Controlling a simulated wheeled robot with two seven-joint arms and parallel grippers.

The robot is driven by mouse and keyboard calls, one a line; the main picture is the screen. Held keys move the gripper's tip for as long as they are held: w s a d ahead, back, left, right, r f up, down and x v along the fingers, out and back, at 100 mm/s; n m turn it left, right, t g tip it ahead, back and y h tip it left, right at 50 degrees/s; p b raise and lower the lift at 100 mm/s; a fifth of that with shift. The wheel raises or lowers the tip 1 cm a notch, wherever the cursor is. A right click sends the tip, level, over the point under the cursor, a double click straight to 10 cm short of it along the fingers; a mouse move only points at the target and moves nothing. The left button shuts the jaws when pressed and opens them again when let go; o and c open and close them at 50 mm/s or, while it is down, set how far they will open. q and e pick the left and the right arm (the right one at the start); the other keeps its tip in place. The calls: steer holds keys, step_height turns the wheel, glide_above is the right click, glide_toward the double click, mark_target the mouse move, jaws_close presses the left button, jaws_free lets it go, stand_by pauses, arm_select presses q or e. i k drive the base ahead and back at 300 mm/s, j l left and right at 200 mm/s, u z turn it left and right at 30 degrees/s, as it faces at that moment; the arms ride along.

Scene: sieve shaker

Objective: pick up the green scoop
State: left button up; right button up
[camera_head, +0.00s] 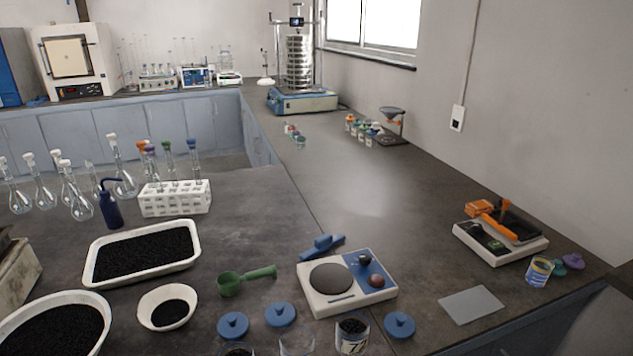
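The green scoop (246,280) lies on the dark bench in the lower middle of the head view. Its round bowl is at the left and its handle points right and slightly up, toward the white balance. Nothing covers it. It lies apart from the white tray at its left and the blue lids below it. Neither of my grippers shows in this view.
A balance with a round dark plate (347,284) stands right of the scoop. A white tray of black grains (93,262) and a small white bowl (143,308) are left. Blue lids (233,324) and jars (352,337) are in front.

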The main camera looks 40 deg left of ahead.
mark_target(228, 283)
steer(key=u, duration=1.9)
